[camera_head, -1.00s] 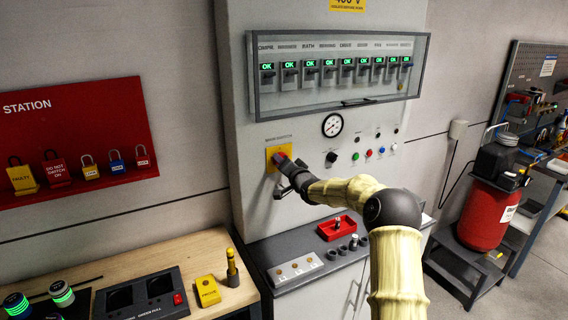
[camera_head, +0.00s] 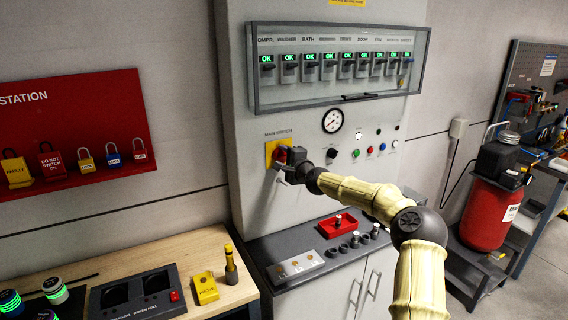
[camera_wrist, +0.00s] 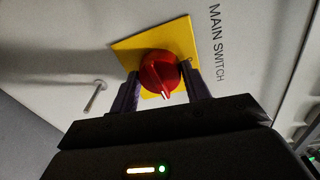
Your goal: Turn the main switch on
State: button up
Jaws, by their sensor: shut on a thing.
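The main switch is a red rotary knob (camera_wrist: 160,73) on a yellow square plate (camera_wrist: 180,40), on the cabinet front. In the wrist view its white pointer mark points down, slightly to the right. My gripper (camera_wrist: 162,84) has one finger on each side of the knob and is shut on it. In the head view my gripper (camera_head: 284,164) is at the yellow plate (camera_head: 271,149) and covers part of the knob (camera_head: 281,155). The label MAIN SWITCH (camera_wrist: 217,42) is beside the plate.
A covered row of breaker switches (camera_head: 335,68) with green OK lights is above. A gauge (camera_head: 332,120) and several buttons (camera_head: 369,148) are to the right. A small metal handle (camera_wrist: 95,96) sticks out near the plate. A red tray (camera_head: 338,226) stands on the ledge below.

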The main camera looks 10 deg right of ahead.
jog(key=shift+d+f+m, duration=0.1)
jog(key=shift+m, duration=0.3)
jog(key=o, duration=1)
jog(key=shift+s, duration=0.1)
jog(key=b+v, duration=0.6)
jog(key=v, duration=1.1)
jog(key=shift+s, duration=0.1)
